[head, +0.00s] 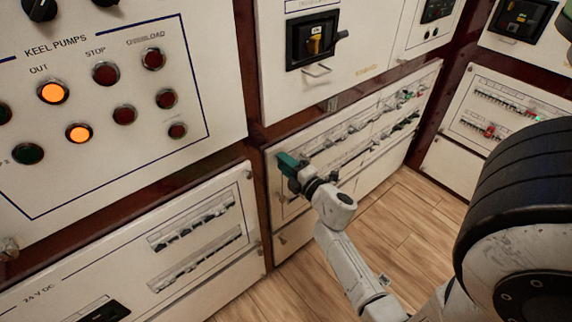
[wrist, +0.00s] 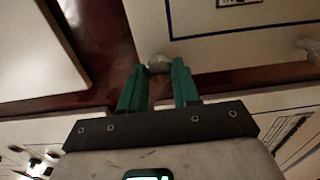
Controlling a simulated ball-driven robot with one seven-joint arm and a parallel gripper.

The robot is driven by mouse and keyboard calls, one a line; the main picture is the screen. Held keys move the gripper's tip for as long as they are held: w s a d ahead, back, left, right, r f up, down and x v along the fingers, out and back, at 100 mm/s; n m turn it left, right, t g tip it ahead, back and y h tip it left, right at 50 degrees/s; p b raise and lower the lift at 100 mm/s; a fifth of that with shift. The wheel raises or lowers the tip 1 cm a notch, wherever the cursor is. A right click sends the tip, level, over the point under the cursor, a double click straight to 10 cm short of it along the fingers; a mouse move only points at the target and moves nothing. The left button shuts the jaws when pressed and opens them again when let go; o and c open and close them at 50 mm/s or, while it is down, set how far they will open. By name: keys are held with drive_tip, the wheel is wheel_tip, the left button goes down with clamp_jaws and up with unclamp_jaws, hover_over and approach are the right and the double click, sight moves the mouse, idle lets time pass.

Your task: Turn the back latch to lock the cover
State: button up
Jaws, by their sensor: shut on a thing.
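My gripper (head: 288,163) reaches the upper left corner of the low white cover (head: 345,150) with breaker rows, in the middle of the head view. In the wrist view, the green fingers of my gripper (wrist: 158,72) stand on either side of a small round metal latch (wrist: 158,63) and are shut on it. The latch is at the corner of a white panel with a dark blue border line. Its lower part is hidden between the fingertips. In the head view my fingers hide the latch, so I cannot tell its turn angle.
The keel pumps panel (head: 110,110) is at left. Another breaker panel (head: 500,110) is at right. Clear wooden floor (head: 410,220) lies in front.

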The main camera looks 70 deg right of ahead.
drive_tip(key=o, duration=1.1)
drive_tip(key=shift+c, duration=0.2)
drive_tip(key=b+v, duration=0.2)
drive_tip(key=v, duration=0.9)
drive_tip(key=shift+w+d, duration=0.1)
